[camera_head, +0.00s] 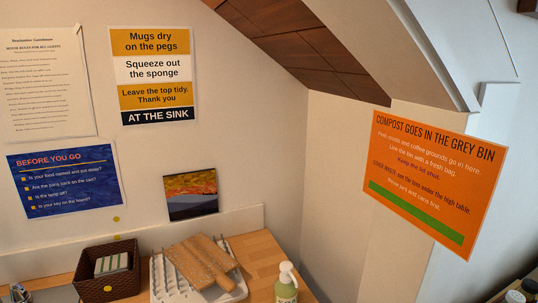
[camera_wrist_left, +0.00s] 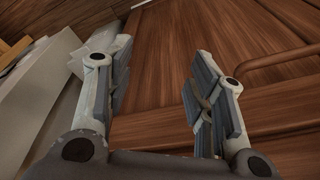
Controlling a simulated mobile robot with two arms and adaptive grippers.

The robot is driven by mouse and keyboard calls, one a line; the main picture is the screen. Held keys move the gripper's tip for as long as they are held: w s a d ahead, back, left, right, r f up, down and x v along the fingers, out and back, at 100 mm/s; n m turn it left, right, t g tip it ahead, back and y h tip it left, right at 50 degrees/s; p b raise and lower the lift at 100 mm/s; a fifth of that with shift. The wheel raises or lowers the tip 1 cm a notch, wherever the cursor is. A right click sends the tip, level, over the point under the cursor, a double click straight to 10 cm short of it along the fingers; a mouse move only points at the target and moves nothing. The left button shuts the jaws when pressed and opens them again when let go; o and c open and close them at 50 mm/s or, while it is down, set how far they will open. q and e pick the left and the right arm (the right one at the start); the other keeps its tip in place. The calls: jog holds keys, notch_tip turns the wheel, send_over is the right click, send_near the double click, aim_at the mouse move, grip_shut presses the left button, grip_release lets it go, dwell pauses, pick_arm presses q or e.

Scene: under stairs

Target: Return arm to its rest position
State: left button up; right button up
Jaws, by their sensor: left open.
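My left gripper (camera_wrist_left: 152,80) shows in the left wrist view. Its two fingers stand wide apart with nothing between them. Behind and beyond the fingers is a brown wood-plank surface (camera_wrist_left: 170,50). The left gripper does not touch any object that I can make out. In the head view neither of my arms nor grippers shows, so the right gripper is out of sight.
In the head view a wooden counter (camera_head: 258,262) holds a brown basket (camera_head: 95,290), a white rack (camera_head: 160,285) with wooden boards (camera_head: 200,262), and a green bottle (camera_head: 286,290). A sloped ceiling (camera_head: 290,40) hangs above. A pale panel (camera_wrist_left: 40,95) lies left of the left gripper.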

pick_arm(q)
jog(key=s+a+f+b, duration=0.1)
jog(key=s+f+b, duration=0.1)
jog(key=s+f, duration=0.6)
jog(key=s+a+f+g+b, duration=0.1)
jog(key=s+a+f+b, duration=0.1)
jog(key=s+f, duration=0.7)
notch_tip(320, 180, down, 6)
jog(key=shift+s+r+b, duration=0.1)
jog(key=shift+s+b, duration=0.15)
jog(key=shift+b, duration=0.1)
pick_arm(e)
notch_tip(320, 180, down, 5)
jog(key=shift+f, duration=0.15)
pick_arm(q)
jog(key=shift+c, duration=0.2)
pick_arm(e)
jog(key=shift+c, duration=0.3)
